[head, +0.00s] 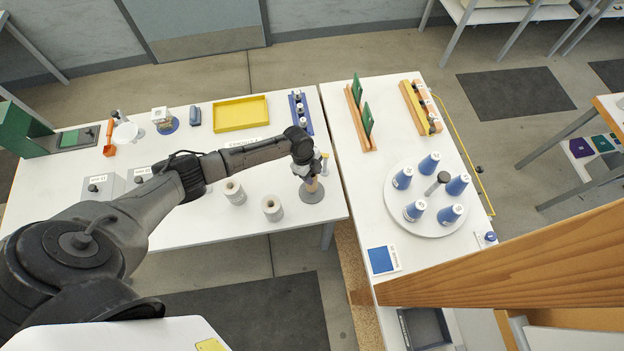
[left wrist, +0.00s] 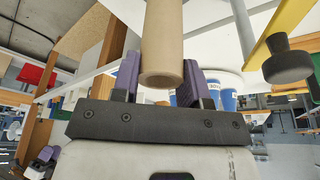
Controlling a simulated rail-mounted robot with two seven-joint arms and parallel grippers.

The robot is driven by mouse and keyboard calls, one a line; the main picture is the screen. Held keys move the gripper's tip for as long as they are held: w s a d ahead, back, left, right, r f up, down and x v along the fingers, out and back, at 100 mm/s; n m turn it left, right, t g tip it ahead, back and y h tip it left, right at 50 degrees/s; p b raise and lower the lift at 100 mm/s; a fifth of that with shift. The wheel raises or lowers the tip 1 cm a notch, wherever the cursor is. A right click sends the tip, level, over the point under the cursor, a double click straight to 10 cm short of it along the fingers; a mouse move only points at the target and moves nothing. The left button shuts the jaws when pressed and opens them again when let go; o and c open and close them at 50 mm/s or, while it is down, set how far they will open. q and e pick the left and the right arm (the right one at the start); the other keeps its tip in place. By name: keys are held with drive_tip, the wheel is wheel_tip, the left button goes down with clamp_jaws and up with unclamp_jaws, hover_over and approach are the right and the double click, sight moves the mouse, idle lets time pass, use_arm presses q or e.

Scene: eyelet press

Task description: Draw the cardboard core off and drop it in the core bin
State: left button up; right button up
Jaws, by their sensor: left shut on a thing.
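My left gripper (head: 311,182) is over the right end of the left table, above a round grey base (head: 313,194). In the left wrist view its purple fingers (left wrist: 160,82) are closed on the sides of the tan cardboard core (left wrist: 163,40). The core's lower end shows between the fingers and its upper part runs out of the frame. In the head view the core (head: 311,184) is mostly hidden by the gripper. I cannot tell whether it is still around a post.
A yellow tray (head: 241,113) lies at the back. Blue cones stand on a round white turntable (head: 398,212) on the right table. A dark grey open bin (head: 425,328) is at the front right, near a wooden beam (head: 520,265).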

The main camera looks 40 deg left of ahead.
use_arm(q)
drive_tip(key=shift+r+p, duration=0.75)
drive_tip(key=shift+r, duration=0.3)
wheel_tip(320, 180, up, 8)
drive_tip(key=p, duration=0.5)
idle(0.7)
idle(0.5)
